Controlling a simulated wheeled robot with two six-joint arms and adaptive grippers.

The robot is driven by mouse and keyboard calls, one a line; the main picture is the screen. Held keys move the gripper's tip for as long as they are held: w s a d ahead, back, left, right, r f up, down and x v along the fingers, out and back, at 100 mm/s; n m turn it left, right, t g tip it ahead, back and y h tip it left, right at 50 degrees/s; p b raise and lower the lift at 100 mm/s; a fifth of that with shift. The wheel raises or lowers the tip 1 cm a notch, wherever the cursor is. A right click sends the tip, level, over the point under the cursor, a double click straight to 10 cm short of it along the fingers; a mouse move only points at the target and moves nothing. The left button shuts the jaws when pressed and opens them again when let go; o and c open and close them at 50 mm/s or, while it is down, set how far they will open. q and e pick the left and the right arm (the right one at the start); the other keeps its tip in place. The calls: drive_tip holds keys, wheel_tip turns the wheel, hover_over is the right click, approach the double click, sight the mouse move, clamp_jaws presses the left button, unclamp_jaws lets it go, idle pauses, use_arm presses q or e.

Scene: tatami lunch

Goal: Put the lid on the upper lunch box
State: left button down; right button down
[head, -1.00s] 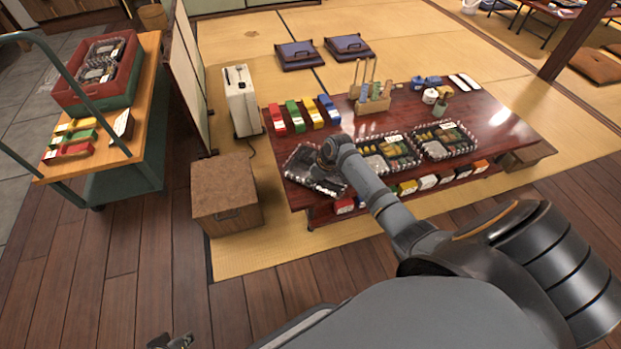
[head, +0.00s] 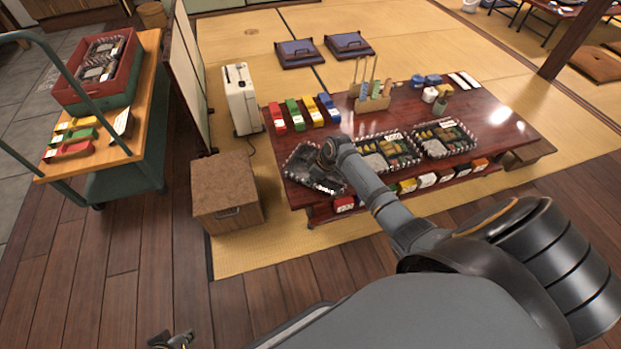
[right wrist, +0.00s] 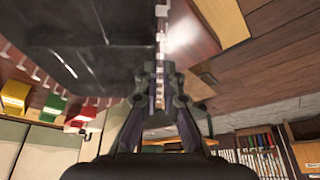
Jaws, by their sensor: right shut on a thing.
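My right gripper (head: 328,153) is at the left end of the low red-brown table (head: 400,104). It is shut on the edge of a dark lid-like piece with a black-and-white rim (head: 302,167). The right wrist view shows the fingers (right wrist: 160,84) closed at that rim, with the dark face (right wrist: 80,40) beside them. Two open lunch boxes with food stand to the right, a middle one (head: 388,139) and a right one (head: 457,124). My arm hides part of the middle one. My left gripper (head: 172,341) is at the bottom edge, largely cut off.
Coloured boxes (head: 298,115) and a wooden holder (head: 371,103) stand at the table's back. More small boxes (head: 426,181) are under the front edge. A cart (head: 150,110) carries a red crate (head: 72,92). A brown box (head: 225,190) stands left of the table.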

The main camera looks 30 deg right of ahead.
drive_tip(key=c, duration=1.4)
unclamp_jaws()
drive_tip(key=o, duration=0.5)
drive_tip(key=shift+o, duration=0.2)
